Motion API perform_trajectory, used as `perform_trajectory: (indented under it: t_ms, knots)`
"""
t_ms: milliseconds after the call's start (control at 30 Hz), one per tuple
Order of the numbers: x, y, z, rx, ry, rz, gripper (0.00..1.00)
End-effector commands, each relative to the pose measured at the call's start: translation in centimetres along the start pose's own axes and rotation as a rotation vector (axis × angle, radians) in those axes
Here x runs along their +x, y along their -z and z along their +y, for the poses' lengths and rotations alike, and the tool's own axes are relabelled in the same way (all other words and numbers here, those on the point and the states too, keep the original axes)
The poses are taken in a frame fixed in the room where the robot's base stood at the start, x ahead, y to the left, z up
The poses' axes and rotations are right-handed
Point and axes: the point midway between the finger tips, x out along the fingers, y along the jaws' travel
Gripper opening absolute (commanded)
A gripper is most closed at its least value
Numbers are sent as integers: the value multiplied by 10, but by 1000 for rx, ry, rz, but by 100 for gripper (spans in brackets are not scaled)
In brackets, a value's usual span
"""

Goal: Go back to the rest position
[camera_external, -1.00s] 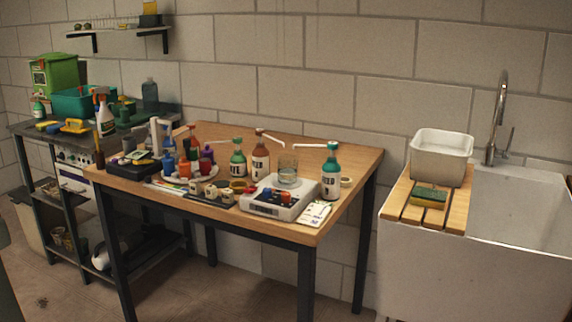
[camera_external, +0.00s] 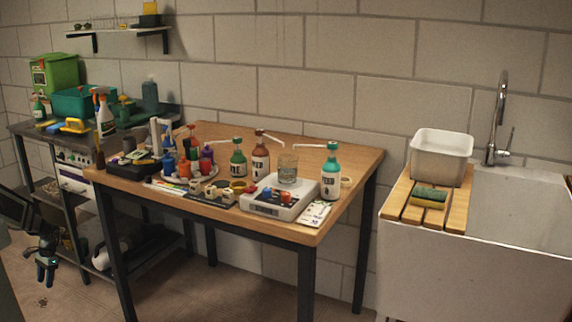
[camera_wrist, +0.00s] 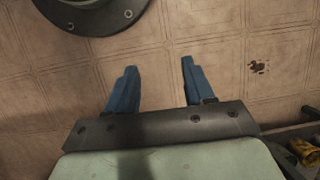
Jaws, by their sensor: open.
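My gripper (camera_external: 47,262) hangs at the left edge of the external view, low and in front of the dark shelf unit, pointing down and away from the tables. In the wrist view my gripper (camera_wrist: 156,82) shows two blue fingers set apart, with only bare tiled floor (camera_wrist: 215,30) between and beyond them. It is open and holds nothing.
The wooden table (camera_external: 300,232) carries pump bottles, a glass beaker (camera_external: 288,170) on a white scale (camera_external: 262,207) and small coloured items. A dark shelf unit (camera_external: 70,215) stands close to my gripper. A sink (camera_external: 470,265) is at the right.

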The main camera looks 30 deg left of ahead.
Motion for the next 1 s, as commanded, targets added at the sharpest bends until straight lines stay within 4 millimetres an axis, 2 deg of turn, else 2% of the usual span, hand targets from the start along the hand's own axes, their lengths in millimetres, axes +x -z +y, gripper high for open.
perform_trajectory:
  t_ms: [33, 200, 500, 700, 1000]
  knots:
    - [-1, -6, 18, 10, -7, -14, 53]
    - [-3, -22, 68, 19, -30, -59, 53]
    - [-4, -63, 142, 31, -49, -154, 53]
    - [-4, -90, 173, 33, -49, -208, 53]
    - [-4, -103, 187, 31, -47, -236, 53]
